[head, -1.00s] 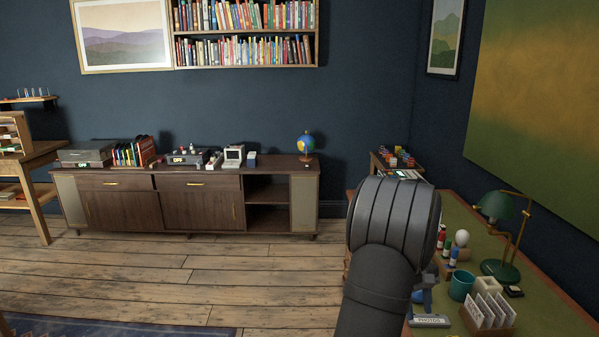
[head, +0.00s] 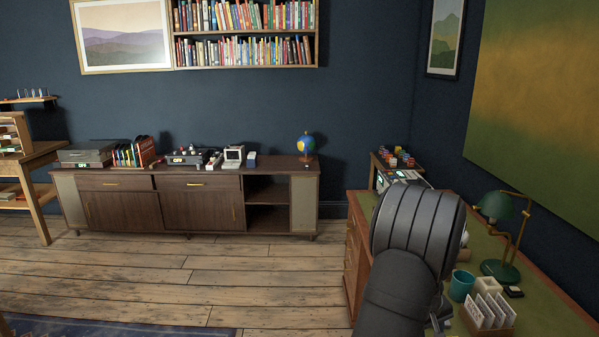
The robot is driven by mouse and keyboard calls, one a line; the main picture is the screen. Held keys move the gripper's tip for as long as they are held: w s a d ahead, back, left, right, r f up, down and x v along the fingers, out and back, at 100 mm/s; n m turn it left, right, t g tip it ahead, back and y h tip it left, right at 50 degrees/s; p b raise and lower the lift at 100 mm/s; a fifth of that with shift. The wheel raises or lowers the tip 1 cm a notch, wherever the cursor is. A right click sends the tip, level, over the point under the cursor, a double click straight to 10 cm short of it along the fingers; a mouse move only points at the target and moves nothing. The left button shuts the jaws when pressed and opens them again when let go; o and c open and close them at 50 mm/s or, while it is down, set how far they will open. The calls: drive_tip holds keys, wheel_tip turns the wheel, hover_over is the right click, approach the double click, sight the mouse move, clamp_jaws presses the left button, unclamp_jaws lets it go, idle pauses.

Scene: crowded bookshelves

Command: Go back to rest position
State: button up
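Only a thick dark grey part of my arm shows in the head view, rising from the bottom edge at the right of centre. It stands in front of the green-topped desk (head: 539,284) and covers part of its left side. My gripper is not visible, so I cannot see its fingers or whether it holds anything.
The desk bears a green lamp (head: 500,240), a teal cup (head: 461,285) and a card holder (head: 487,313). A dark wooden sideboard (head: 120,210) with a globe (head: 306,145) on top stands against the far wall. The wooden floor (head: 260,277) left of my arm is clear.

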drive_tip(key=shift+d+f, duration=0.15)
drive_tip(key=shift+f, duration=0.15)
